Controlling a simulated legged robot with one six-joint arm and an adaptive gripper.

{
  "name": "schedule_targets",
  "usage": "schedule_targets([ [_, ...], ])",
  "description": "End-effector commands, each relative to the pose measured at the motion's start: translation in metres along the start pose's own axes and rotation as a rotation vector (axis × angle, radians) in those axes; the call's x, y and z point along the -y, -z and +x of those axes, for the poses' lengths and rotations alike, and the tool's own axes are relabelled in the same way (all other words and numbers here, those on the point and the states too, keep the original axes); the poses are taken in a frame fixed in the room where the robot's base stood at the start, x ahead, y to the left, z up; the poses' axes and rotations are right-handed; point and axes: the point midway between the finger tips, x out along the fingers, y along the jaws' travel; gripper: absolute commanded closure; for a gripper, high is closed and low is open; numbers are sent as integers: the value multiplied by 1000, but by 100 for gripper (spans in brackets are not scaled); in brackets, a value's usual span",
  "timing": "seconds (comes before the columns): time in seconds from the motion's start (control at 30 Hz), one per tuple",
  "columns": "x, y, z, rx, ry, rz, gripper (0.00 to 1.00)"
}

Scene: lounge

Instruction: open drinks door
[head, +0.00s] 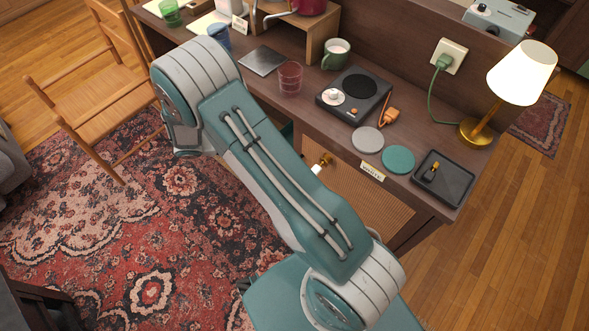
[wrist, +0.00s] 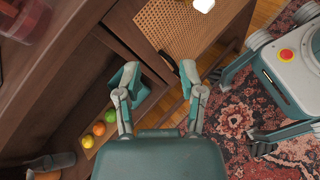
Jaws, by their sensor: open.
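The drinks door is a cane-panelled door (head: 370,195) in the front of the desk, below a small label (head: 372,172). It looks shut, flush with the desk front. A brass knob (head: 325,160) with something white beside it sits near its upper left edge. In the wrist view the cane panel (wrist: 178,24) is at the top, with the white piece (wrist: 203,4) at the upper edge. My gripper (wrist: 158,72) is open and empty, its fingers apart, in front of the desk and short of the white piece in that view. In the head view my arm hides the gripper.
An open bay beside the door holds several fruits (wrist: 98,128) in a row. The desk top carries a red glass (head: 290,76), a turntable-like device (head: 354,95), a lamp (head: 522,75) and a black tray (head: 443,178). A wooden chair (head: 95,90) stands at left; rug lies in front.

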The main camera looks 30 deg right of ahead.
Motion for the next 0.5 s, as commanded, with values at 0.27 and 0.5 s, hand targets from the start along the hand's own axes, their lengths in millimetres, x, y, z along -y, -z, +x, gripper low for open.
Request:
schedule_targets([
  [0.27,33,85,38,186,-203,-214,49],
  [0.5,70,143,72,312,-377,-367,49],
])
